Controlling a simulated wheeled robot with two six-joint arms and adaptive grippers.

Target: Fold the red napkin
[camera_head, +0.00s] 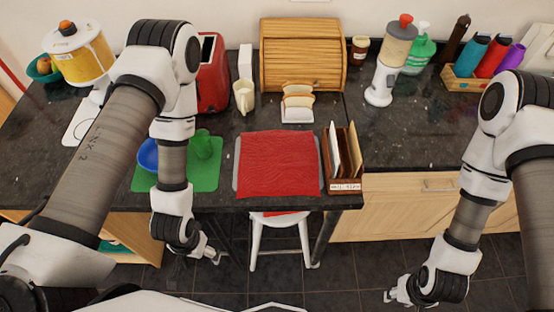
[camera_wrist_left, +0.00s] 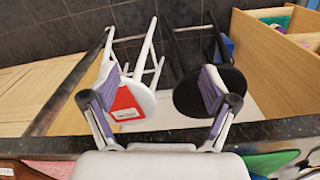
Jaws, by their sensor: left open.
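The red napkin (camera_head: 278,163) lies spread flat, roughly square with a few faint wrinkles, on a grey board (camera_head: 236,176) at the front of the dark counter. My left gripper (camera_head: 213,254) hangs in front of the counter edge, left of the napkin and apart from it. In the left wrist view its two fingers (camera_wrist_left: 160,88) stand wide apart with nothing between them. My right gripper (camera_head: 391,296) hangs low over the floor, right of the napkin and well away from it. Its fingers are too small to read.
A wooden letter holder (camera_head: 345,185) stands close right of the napkin. A green mat (camera_head: 206,178) with a blue bowl (camera_head: 148,155) is at left. A toast rack (camera_head: 297,108) and bread box (camera_head: 302,55) stand behind. A white stool (camera_wrist_left: 139,104) and black stool (camera_wrist_left: 210,92) stand below.

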